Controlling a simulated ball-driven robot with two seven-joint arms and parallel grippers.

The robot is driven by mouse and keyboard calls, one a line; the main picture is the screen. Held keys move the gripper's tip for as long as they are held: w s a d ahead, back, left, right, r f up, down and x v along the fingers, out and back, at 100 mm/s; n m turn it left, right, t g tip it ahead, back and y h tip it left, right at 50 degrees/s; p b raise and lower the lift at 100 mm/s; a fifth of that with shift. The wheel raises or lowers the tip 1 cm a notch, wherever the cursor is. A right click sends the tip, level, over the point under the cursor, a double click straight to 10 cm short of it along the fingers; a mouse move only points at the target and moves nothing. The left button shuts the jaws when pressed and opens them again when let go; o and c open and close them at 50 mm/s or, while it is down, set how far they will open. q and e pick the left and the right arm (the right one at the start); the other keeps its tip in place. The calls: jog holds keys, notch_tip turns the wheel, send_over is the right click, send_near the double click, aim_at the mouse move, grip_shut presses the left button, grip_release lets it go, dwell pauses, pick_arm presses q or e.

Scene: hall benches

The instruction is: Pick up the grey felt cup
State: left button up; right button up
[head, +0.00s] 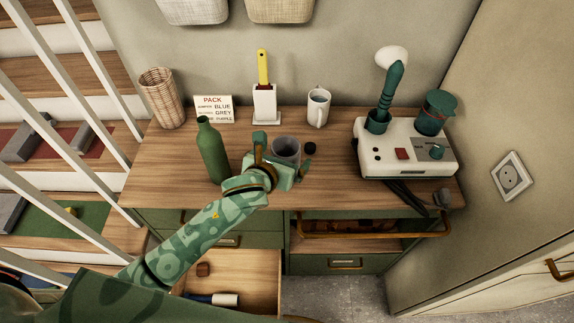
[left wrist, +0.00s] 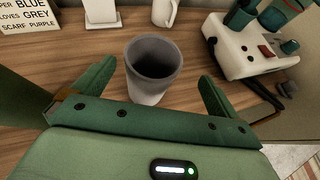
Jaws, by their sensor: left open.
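The grey felt cup (head: 286,146) stands upright on the wooden bench top, near the middle; it is dark inside. In the left wrist view the cup (left wrist: 153,72) shows large, paler towards its base, between my two fingers. My left gripper (head: 281,160) is open at the cup's near side, one finger to each side of it. In the left wrist view the green fingers of my left gripper (left wrist: 157,78) stand apart, with gaps between them and the cup. The gripper body hides part of the cup in the head view. My right gripper is not in view.
A green bottle (head: 212,150) stands close left of my gripper. A small black round thing (head: 309,148) is just right of the cup. A white mug (head: 318,107) and brush holder (head: 265,104) stand behind. A white machine (head: 405,148) is right. An open drawer (head: 250,270) juts out below.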

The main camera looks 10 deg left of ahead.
aim_at(292, 146)
pick_arm(q)
jog(key=x, duration=0.1)
jog(key=b+x, duration=0.1)
jog(key=x, duration=0.1)
jog(key=a+x, duration=0.1)
jog(key=x, duration=0.1)
jog(key=shift+w+f+b, duration=0.1)
jog(key=shift+f+b, duration=0.15)
jog(key=shift+b, duration=0.15)
jog(key=shift+r, duration=0.1)
jog(key=c, duration=1.3)
